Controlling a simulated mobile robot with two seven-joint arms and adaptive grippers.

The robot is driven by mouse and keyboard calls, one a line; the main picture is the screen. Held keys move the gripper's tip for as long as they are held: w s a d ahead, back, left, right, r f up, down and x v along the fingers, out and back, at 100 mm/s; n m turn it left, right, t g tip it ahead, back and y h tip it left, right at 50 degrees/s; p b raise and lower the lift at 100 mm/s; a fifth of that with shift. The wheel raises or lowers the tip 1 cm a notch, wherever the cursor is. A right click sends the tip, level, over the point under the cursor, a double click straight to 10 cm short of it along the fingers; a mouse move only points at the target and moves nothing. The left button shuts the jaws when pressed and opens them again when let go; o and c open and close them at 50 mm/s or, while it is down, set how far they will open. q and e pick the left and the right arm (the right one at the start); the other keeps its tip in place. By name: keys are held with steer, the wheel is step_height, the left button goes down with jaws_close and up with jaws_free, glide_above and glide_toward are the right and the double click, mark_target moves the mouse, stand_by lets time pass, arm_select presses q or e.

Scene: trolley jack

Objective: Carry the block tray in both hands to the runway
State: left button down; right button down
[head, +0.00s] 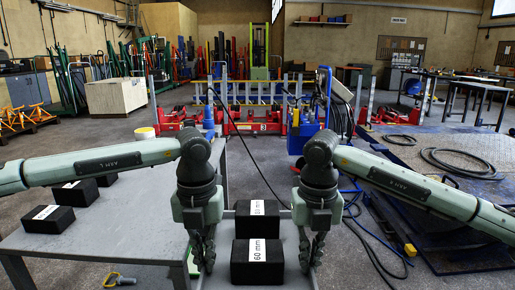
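The grey block tray (291,246) is in front of me at the bottom centre of the head view. It carries two black blocks with white labels: a front block (257,272) marked 60 mm and a rear block (243,228). My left gripper (208,262) points down at the tray's left side, and my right gripper (306,262) points down at its right side. The fingers are at the tray's edges, but their grip on it is not clear. I cannot tell for certain which structure is the runway.
A grey table (130,225) stands at the left, with several labelled black blocks (48,219) on it. Red jacks (250,122) stand ahead. A blue unit (310,135) with cables is right of centre. Hoses lie on the floor at right. A yellow-handled item (119,281) lies at lower left.

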arm_select(q)
steer(key=shift+w+a+r, duration=0.1)
steer(key=shift+w, duration=0.05)
arm_select(e)
steer(key=shift+w+r, duration=0.1)
